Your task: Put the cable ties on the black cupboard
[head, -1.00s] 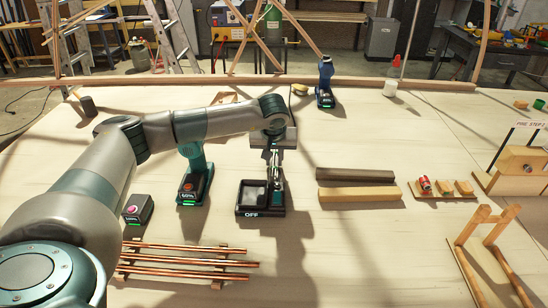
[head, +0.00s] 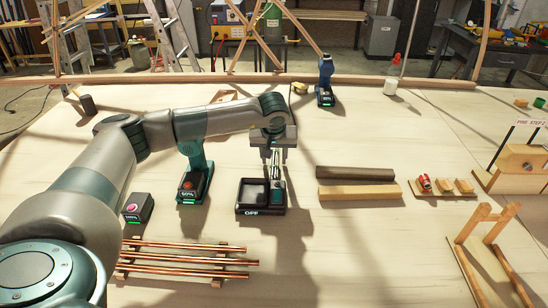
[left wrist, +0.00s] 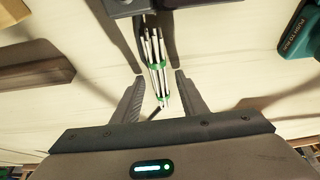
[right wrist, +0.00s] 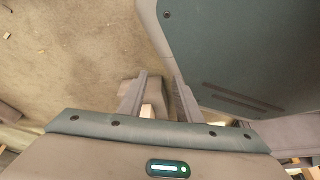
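The cable ties (left wrist: 157,62) look like a bundle of pale strips with green bands. In the head view the bundle (head: 276,172) shows below my left gripper (head: 276,147), at the right part of a black device marked OFF. In the left wrist view the fingers of my left gripper (left wrist: 161,98) stand apart, one on each side of the bundle's end, with gaps visible. My right gripper (right wrist: 160,98) is open and empty in its wrist view and outside the head view. A dark cupboard (head: 453,32) stands in the right background; I cannot tell if it is the black cupboard.
The black OFF device (head: 246,210) stands beside a teal drill (head: 194,175). Copper rods (head: 185,257) lie in front. A dark bar (head: 355,173) and a pale bar (head: 358,193) lie to the right. Wooden stands (head: 487,222) occupy the right side. The table's front middle is clear.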

